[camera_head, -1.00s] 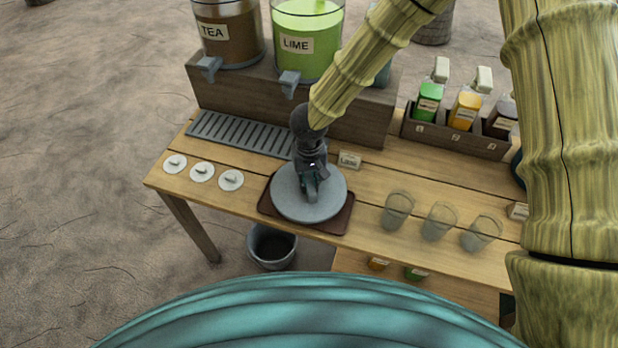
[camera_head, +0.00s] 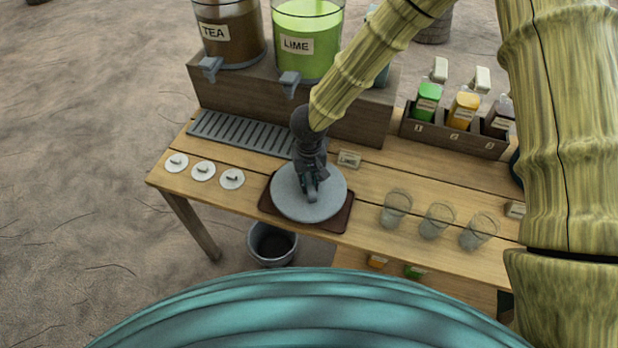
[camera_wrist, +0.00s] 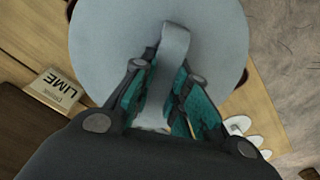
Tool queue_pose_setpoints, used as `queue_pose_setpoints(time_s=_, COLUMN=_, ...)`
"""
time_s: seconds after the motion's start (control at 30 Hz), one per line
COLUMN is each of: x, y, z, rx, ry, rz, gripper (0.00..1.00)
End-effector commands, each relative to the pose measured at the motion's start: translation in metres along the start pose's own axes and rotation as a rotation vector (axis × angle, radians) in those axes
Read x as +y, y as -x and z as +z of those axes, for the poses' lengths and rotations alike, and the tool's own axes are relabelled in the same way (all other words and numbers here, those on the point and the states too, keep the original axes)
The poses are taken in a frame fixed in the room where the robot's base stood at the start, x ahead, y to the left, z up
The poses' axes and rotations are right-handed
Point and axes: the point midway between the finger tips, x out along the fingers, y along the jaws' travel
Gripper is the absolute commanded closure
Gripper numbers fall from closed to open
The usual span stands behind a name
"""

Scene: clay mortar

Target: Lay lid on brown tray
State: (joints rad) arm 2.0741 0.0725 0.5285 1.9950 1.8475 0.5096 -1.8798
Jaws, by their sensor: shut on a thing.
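The lid is a large round grey disc (camera_head: 292,199) with a strap-like raised handle, which shows in the wrist view (camera_wrist: 174,45). The brown tray (camera_head: 335,221) lies on the table under the lid, with its corners and right edge showing around the disc. My gripper (camera_head: 311,196) comes down from above and is shut on the lid's handle; its teal finger pads (camera_wrist: 160,100) sit on both sides of the handle. The lid looks level over the tray. I cannot tell whether it touches the tray.
Three small white lids (camera_head: 203,170) lie to the left. Three clear glasses (camera_head: 437,220) stand to the right. A LIME tag (camera_head: 349,159) and a slotted grate (camera_head: 240,133) lie behind. The TEA (camera_head: 229,35) and LIME (camera_head: 307,40) dispensers stand at the back. A bucket (camera_head: 271,244) is below the table.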

Motion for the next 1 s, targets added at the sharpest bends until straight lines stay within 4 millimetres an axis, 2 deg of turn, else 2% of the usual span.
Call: queue_pose_setpoints(time_s=1.0, x=0.0001, y=-0.0089, z=-0.0001, rx=0.000, ry=0.000, rz=0.000, gripper=1.00)
